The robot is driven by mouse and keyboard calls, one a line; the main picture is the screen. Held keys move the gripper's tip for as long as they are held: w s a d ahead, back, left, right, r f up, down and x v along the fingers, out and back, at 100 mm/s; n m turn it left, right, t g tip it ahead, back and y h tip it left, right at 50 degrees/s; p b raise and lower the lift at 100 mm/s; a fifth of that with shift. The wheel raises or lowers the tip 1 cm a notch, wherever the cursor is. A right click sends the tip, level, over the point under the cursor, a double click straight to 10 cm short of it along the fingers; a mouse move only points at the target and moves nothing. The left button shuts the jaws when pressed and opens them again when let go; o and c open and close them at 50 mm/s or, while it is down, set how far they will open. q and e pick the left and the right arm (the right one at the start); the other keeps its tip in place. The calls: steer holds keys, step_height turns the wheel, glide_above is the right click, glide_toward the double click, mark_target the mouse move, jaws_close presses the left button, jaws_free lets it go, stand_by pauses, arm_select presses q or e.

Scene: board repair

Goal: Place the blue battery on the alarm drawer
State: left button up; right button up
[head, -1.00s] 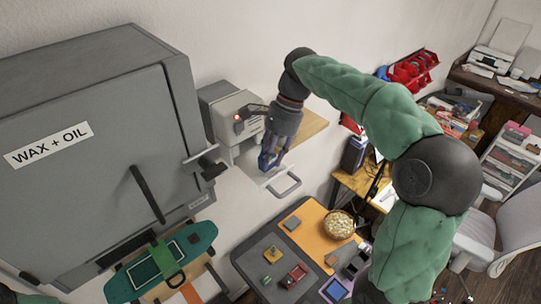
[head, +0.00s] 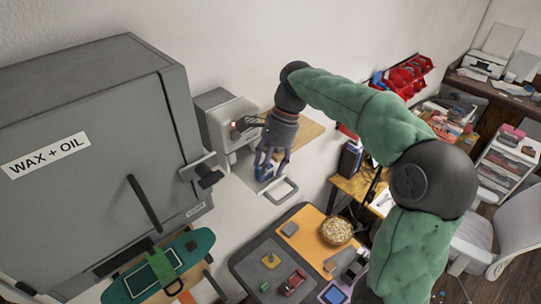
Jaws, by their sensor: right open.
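The alarm box (head: 222,122) is a pale grey unit with a small red light on the wall. Its drawer (head: 247,178) is pulled out, with a looped handle (head: 281,192) at the front. The blue battery (head: 264,173) is at the drawer, below the fingers of my right gripper (head: 267,162). The fingers are spread open around its upper part and partly hide it. It looks to be resting on the drawer, but its exact contact is hard to see. My left gripper is not in view.
A big grey "WAX + OIL" cabinet (head: 85,165) stands left of the drawer. A green skateboard (head: 192,248) lies below it. A table with a grey mat (head: 243,262), small parts and a bowl of popcorn (head: 336,228) is below right. A wooden shelf (head: 308,134) is behind my right gripper.

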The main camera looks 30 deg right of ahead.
steer(key=shift+d+r, duration=0.15)
steer(key=shift+r, duration=0.25)
steer(key=v, duration=1.1)
steer(key=shift+b, duration=0.35)
steer(key=shift+r, duration=0.15)
